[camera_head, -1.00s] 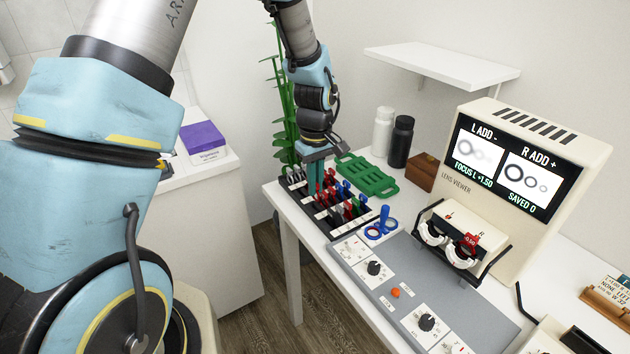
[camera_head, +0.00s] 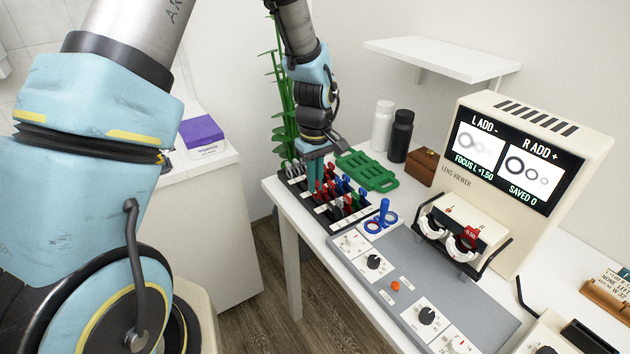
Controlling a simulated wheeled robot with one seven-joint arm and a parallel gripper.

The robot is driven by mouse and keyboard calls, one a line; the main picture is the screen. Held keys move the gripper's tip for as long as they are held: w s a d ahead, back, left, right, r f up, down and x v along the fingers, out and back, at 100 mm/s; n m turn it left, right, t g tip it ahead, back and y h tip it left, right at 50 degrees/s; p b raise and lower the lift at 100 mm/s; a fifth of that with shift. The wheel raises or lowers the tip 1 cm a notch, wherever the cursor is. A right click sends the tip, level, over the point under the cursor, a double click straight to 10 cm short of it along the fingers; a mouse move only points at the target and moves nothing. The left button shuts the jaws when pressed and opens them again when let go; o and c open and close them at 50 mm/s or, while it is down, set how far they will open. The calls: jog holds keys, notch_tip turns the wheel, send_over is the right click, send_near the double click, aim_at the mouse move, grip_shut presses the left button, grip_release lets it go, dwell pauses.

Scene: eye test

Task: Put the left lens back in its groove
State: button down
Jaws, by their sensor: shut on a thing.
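My gripper (camera_head: 315,172), with teal fingers, points down over the left part of the black lens rack (camera_head: 336,229). It is shut on a lens, which is mostly hidden by the fingers and the rack's crowded handles. I cannot tell its colour or whether it sits in a groove. Red, blue, dark and pale lens handles stand in rows in the rack. The lens viewer (camera_head: 552,145) has two white round holders in front. A red-tabbed lens (camera_head: 468,237) stands at the right holder; the left holder (camera_head: 432,227) shows no coloured tab. The screen reads "L ADD -", "R ADD +" and "SAVED 0".
A green slotted holder (camera_head: 366,171) lies just behind the rack. A grey control panel (camera_head: 385,268) with knobs fills the front. White (camera_head: 382,125) and black bottles (camera_head: 401,136) and a brown box (camera_head: 422,167) stand behind.

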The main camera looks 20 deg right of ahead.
jog(key=shift+f+b, duration=0.85)
jog(key=shift+f, duration=0.5)
jog(key=c, duration=0.9)
grip_release()
notch_tip(320, 180, up, 11)
jog(key=shift+f+b, duration=0.1)
jog(key=shift+b, duration=1)
jog(key=shift+a, duration=0.1)
